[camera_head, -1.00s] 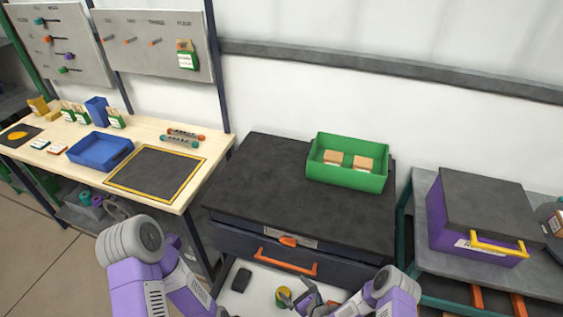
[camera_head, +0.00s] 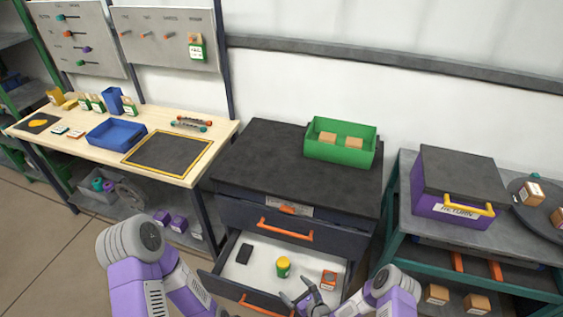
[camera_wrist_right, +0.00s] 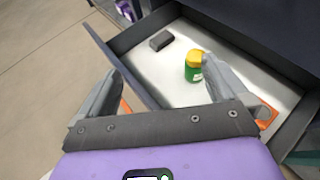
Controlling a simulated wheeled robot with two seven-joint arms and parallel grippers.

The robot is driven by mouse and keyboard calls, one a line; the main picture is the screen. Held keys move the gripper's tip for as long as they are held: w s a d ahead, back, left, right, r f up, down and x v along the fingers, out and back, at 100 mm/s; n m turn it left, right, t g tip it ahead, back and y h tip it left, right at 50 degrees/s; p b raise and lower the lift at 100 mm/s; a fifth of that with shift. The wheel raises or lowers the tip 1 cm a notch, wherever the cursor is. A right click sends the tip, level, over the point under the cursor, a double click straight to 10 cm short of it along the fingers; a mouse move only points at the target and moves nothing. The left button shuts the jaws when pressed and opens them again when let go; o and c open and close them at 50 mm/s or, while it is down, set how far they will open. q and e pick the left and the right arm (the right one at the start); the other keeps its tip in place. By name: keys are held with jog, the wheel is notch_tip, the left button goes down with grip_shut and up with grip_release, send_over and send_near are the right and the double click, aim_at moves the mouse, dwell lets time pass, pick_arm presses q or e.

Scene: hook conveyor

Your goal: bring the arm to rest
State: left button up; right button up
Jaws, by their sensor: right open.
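My right gripper (camera_head: 305,298) is open and empty, low in the head view at the front of the open drawer (camera_head: 232,272). In the right wrist view its two fingers (camera_wrist_right: 165,68) stand wide apart with nothing between them. The drawer holds a green can with a yellow lid (camera_head: 283,267), a dark block (camera_head: 244,253) and an orange box (camera_head: 329,280). The can (camera_wrist_right: 193,68) and the dark block (camera_wrist_right: 161,41) also show beyond the fingers in the right wrist view. My left arm shows at lower left; its gripper is out of view.
A green bin (camera_head: 340,150) with two tan boxes stands on the dark cabinet top (camera_head: 260,160). A wooden bench (camera_head: 215,135) with a blue tray (camera_head: 115,134) is at left.

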pick_arm(q)
notch_tip(320, 180, down, 15)
jog(key=b, duration=1.4)
jog(key=shift+w+b, duration=0.35)
jog(key=shift+w, duration=0.1)
pick_arm(e)
jog(key=s+d+f+n+g+h, duration=0.1)
jog(key=s+d+n+g+h, duration=0.1)
jog(key=s+n+g, duration=0.3)
jog(key=s+d+f+n+g+h, duration=0.1)
jog(key=s+n+g, duration=0.4)
jog(key=s+n, duration=0.9)
jog(key=d+f+n, duration=0.1)
jog(key=n, duration=0.5)
jog(key=shift+s+d+f+n+h, duration=0.2)
jog(key=shift+s+d+n+h, duration=0.1)
jog(key=shift+n+h, duration=0.1)
pick_arm(q)
jog(key=shift+c, duration=0.3)
pick_arm(e)
jog(key=shift+c, duration=0.3)
